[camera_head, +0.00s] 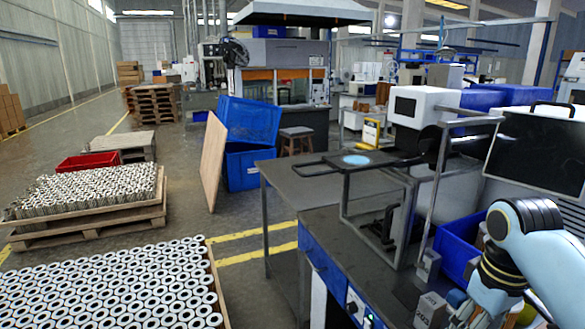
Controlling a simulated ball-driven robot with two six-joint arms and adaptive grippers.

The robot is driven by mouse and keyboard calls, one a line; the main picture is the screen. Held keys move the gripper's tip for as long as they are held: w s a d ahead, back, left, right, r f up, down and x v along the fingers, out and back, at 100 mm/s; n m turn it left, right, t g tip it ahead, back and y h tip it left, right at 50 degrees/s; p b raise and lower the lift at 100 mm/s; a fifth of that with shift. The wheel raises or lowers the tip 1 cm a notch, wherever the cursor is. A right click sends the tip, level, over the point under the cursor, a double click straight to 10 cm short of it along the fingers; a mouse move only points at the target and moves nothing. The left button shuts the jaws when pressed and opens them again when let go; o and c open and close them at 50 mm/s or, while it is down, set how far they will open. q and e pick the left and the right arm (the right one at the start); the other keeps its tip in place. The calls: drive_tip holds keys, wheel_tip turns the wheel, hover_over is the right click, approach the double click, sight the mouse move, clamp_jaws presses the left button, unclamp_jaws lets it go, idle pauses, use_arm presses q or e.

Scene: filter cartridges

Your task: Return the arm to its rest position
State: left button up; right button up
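Many white filter cartridges (120,290) with dark round openings stand upright in close rows at the lower left. More cartridges (85,192) stand packed on a wooden pallet (90,232) behind them. One of my arms (530,225), light blue with black joint rings, comes in from the right edge and bends down over the workbench's right end. Its lower part runs out at the bottom edge, and I cannot see its gripper or whether it holds anything. My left arm and gripper are not in view.
A dark workbench (375,285) with a metal frame, a blue bin (458,240) and a monitor (537,150) fills the right. Blue crates (248,122) and a leaning board (213,160) stand mid-floor. A red bin (88,161) is at left. Floor with yellow lines is clear between pallets and bench.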

drive_tip(key=s+a+r+m+t, duration=0.2)
drive_tip(key=s, duration=0.9)
drive_tip(key=s+a+r+m+t, duration=0.1)
drive_tip(key=s+r, duration=0.2)
drive_tip(key=s, duration=0.9)
wheel_tip(320, 180, down, 32)
drive_tip(key=d+g+b, duration=0.1)
drive_tip(key=d+b, duration=0.1)
drive_tip(key=b, duration=0.5)
use_arm(q)
wheel_tip(320, 180, down, 14)
drive_tip(key=s+a+b, duration=0.1)
drive_tip(key=s+b, duration=0.1)
drive_tip(key=b, duration=0.4)
drive_tip(key=shift+b, duration=0.4)
use_arm(e)
drive_tip(key=s+f, duration=1)
drive_tip(key=f, duration=0.2)
drive_tip(key=s+d+f+g, duration=0.1)
drive_tip(key=s+f, duration=0.8)
drive_tip(key=f, duration=0.3)
drive_tip(key=shift+s+d+f+m+g+h, duration=0.25)
drive_tip(key=shift+s+f+m+g+h, duration=0.05)
drive_tip(key=shift+s, duration=0.1)
use_arm(q)
drive_tip(key=shift+s, duration=0.1)
use_arm(e)
drive_tip(key=shift+c, duration=0.3)
